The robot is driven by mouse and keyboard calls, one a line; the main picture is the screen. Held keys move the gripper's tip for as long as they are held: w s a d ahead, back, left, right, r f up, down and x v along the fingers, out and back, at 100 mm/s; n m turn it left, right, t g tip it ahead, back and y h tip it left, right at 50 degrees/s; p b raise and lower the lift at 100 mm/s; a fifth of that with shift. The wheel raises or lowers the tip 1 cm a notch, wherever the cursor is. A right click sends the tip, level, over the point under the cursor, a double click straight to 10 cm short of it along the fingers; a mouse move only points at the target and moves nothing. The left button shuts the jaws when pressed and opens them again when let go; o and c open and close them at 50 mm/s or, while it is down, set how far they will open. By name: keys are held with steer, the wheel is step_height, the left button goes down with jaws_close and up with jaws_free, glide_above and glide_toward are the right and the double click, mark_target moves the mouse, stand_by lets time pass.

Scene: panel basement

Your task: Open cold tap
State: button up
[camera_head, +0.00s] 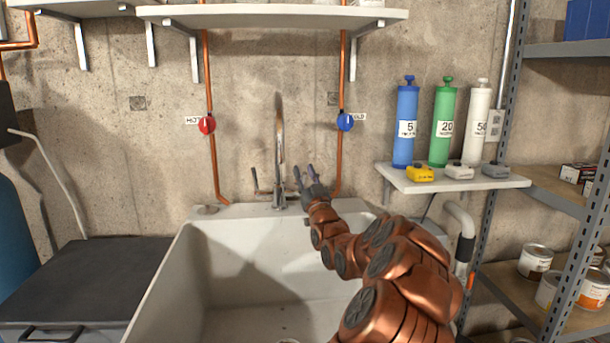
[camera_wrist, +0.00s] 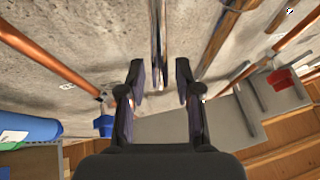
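The cold tap is a round blue knob (camera_head: 345,122) on the right copper pipe, with a small label at its right. It shows as a blue shape at the left in the wrist view (camera_wrist: 104,126). My gripper (camera_head: 306,171) is below and to the left of the blue knob in the head view, apart from it. In the wrist view my gripper (camera_wrist: 161,76) is open, with nothing between its two fingers. The steel faucet (camera_head: 280,150) stands just left of my gripper in the head view.
A red hot knob (camera_head: 207,124) is on the left pipe. A white sink (camera_head: 250,265) lies below. A small shelf (camera_head: 455,180) with coloured cylinders is at the right, and an upper shelf (camera_head: 270,16) hangs above. The wall between the pipes is mostly bare.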

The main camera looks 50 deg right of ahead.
stand_by(0.3)
steer(key=v, duration=1.2)
stand_by(0.4)
steer(key=shift+w+d+r+g+y+p, duration=0.45)
steer(key=shift+w+d+r+g+p, duration=0.35)
steer(key=shift+w+p, duration=1.1)
steer(key=shift+w+d+r+g+y+p, duration=0.5)
steer(key=shift+w+d+g+p, duration=0.7)
steer(key=shift+p, duration=1.1)
steer(key=shift+w+d+r+g+y+p, duration=0.35)
steer(key=shift+w+d+r+g+p, duration=0.35)
steer(key=shift+w+p, duration=1.35)
steer(key=shift+a+r, duration=0.1)
steer(key=shift+a, duration=0.05)
steer(key=shift+s, duration=0.1)
